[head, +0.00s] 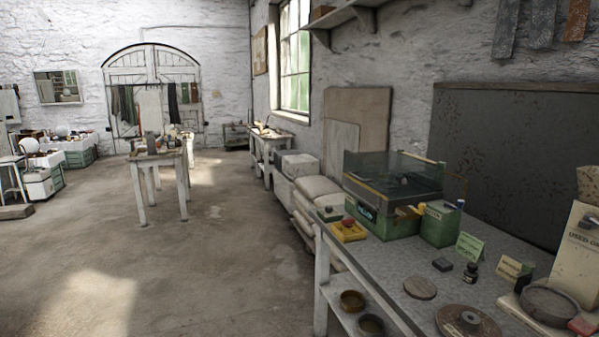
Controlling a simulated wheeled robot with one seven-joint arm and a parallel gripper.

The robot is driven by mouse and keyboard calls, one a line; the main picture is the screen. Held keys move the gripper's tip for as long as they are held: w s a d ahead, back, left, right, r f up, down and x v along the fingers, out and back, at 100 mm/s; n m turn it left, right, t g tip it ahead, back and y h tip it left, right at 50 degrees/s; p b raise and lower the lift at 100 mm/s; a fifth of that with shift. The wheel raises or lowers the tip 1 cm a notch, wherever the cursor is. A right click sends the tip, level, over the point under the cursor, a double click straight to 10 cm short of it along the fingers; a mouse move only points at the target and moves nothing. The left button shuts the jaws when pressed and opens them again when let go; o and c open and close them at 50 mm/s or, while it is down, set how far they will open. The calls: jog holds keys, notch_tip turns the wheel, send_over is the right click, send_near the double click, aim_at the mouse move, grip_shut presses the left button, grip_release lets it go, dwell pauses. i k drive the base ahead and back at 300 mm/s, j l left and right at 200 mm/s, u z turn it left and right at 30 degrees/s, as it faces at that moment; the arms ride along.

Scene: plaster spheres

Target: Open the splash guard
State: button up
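The splash guard (398,168) is a see-through, greenish panelled cover on top of a green boxy machine (378,217). The machine stands on the workbench at the right, towards its far end. A dark round shape shows through the clear panels. I cannot tell from here whether the guard is shut or partly raised. My gripper and arm are not in view.
The workbench (385,270) also holds a yellow box with a red button (348,231), a small green box (440,224), a dark bottle (470,272), and discs. Stacked sacks (318,193) lie beyond it. Open floor (200,260) lies to the left.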

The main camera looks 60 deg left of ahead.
aim_at(392, 162)
jog(key=u, duration=1.3)
jog(key=i, duration=0.25)
jog(key=u, duration=0.05)
